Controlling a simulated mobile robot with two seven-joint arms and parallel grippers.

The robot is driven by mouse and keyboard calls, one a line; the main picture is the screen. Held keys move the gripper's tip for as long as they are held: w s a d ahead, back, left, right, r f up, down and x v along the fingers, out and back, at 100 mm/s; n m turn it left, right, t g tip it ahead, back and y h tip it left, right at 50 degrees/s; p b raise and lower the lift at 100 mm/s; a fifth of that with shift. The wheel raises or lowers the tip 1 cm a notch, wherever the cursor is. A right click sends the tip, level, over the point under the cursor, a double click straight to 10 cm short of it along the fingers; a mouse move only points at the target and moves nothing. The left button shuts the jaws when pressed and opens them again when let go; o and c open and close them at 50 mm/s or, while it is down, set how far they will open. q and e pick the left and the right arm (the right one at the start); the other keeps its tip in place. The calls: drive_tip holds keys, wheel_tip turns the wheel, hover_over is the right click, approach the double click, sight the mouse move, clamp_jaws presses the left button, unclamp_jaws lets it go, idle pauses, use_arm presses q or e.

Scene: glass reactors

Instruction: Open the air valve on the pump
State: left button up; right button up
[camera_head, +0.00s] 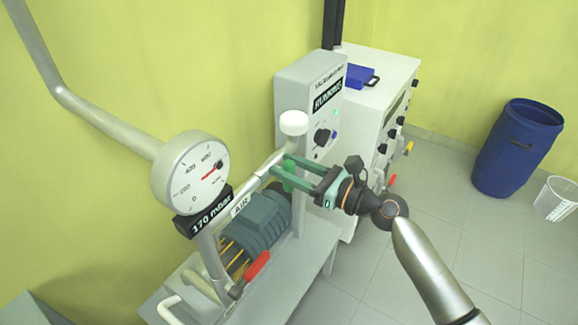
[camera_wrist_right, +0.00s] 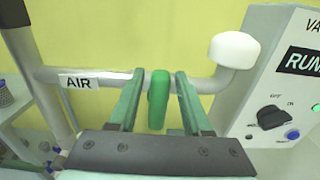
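The green air valve handle (camera_wrist_right: 158,100) sits on the grey pipe (camera_wrist_right: 215,83) marked "AIR" and points down across it in the right wrist view. In the head view the handle (camera_head: 289,178) is partly hidden by the fingers. My right gripper (camera_wrist_right: 160,74) is open, with one finger on each side of the handle. A gap shows on both sides in the wrist view. The right gripper (camera_head: 282,165) reaches in from the right in the head view. The pump motor (camera_head: 255,225) stands below the pipe. My left gripper is not in view.
A gauge (camera_head: 190,172) with a "170 mbar" display is left of the valve. A white cap (camera_head: 294,122) tops the pipe's end. A red-handled valve (camera_head: 257,266) sits lower. A control box (camera_head: 305,88) reading "RUNNING" stands behind. A blue barrel (camera_head: 518,148) stands far right on open floor.

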sight(269, 177)
clamp_jaws()
drive_tip(key=shift+s+n, duration=0.1)
drive_tip(key=shift+n, duration=0.2)
idle(0.3)
drive_tip(key=n, duration=0.3)
drive_tip(key=shift+s+a+f+n+b, duration=0.15)
drive_tip(key=shift+s+a+n+b, duration=0.15)
drive_tip(key=shift+s+b, duration=0.1)
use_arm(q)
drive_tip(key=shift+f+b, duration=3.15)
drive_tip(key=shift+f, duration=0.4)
use_arm(e)
drive_tip(key=shift+s+a+f+n, duration=0.2)
drive_tip(key=shift+f+n, duration=0.15)
drive_tip(key=shift+n, duration=1.8)
drive_tip(key=shift+s+a+f+n, duration=0.1)
drive_tip(key=shift+s+f+n, duration=0.2)
drive_tip(key=shift+n, duration=1.8)
drive_tip(key=shift+s+a+f+n, duration=0.1)
drive_tip(key=shift+f+n, duration=0.3)
drive_tip(key=shift+n, duration=1.75)
